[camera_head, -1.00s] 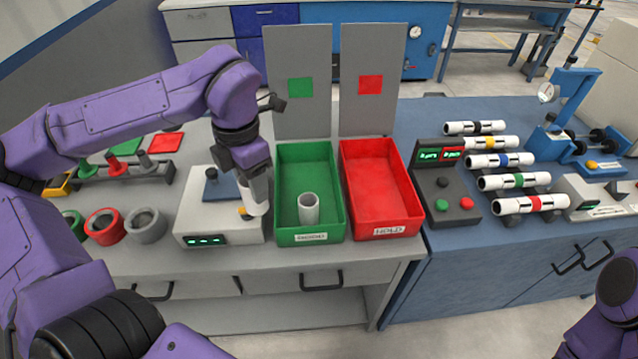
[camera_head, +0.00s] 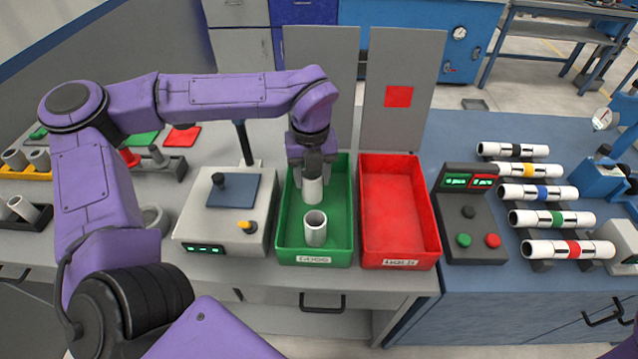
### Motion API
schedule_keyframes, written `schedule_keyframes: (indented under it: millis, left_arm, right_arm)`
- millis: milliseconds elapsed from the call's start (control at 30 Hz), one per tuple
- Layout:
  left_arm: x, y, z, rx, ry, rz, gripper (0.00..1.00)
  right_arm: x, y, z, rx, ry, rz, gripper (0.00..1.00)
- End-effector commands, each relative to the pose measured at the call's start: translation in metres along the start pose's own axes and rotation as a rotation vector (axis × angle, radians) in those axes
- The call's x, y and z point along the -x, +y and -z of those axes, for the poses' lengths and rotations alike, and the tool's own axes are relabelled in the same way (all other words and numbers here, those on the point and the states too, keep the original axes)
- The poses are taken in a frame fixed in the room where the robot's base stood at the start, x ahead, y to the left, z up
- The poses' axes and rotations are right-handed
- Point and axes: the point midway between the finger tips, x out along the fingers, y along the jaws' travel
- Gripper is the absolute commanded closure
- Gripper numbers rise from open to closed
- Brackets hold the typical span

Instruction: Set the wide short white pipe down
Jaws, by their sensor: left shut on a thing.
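My left gripper (camera_head: 313,165) reaches in from the left, pointing down over the green tray (camera_head: 337,246). It is shut on a white pipe (camera_head: 313,190), wide and short, held upright above the back half of the tray. Its fingers hide the pipe's top. I cannot tell whether its lower end touches the tray floor. A second white pipe (camera_head: 315,235) stands upright in the front of the same tray, its open end up, just in front of the held one. My right gripper is not in view.
A red tray (camera_head: 437,247), empty, stands to the right. A pale device (camera_head: 208,226) with a blue-grey plate stands to the left. Grey panels (camera_head: 405,80) rise behind the trays. A button box (camera_head: 470,225) and several banded white pipes (camera_head: 560,249) lie further right.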

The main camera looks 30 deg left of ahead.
Motion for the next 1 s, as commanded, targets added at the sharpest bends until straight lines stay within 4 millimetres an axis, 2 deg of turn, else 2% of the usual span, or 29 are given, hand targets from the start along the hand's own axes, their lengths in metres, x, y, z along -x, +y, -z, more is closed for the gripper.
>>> schedule_keyframes:
  millis: [200, 300, 400, 767, 800, 833, 867, 1000]
  left_arm:
    - [-0.025, -0.017, -0.012, -0.002, 0.001, -0.002, 0.81]
    - [-0.044, -0.016, -0.011, -0.001, 0.002, -0.002, 0.81]
    - [-0.054, -0.016, -0.011, -0.002, 0.000, 0.000, 0.81]
    - [-0.059, -0.016, -0.012, -0.002, -0.001, 0.001, 0.81]
    - [-0.058, -0.016, -0.012, -0.002, -0.001, 0.001, 0.42]
    - [-0.058, -0.016, -0.012, -0.002, -0.001, 0.001, 0.32]
    - [-0.058, -0.016, -0.012, -0.002, -0.001, 0.001, 0.25]
    - [-0.057, -0.016, -0.012, -0.002, -0.001, 0.001, 0.25]
  right_arm:
    - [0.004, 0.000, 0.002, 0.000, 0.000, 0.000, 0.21]
    - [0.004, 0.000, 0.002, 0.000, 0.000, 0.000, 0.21]
    - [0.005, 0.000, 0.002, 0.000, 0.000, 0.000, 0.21]
    - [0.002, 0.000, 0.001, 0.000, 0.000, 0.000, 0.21]
    - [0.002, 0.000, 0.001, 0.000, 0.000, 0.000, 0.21]
    - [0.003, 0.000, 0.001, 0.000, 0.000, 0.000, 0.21]
    - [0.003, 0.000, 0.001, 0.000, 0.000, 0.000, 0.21]
    - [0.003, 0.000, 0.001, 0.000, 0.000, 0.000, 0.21]
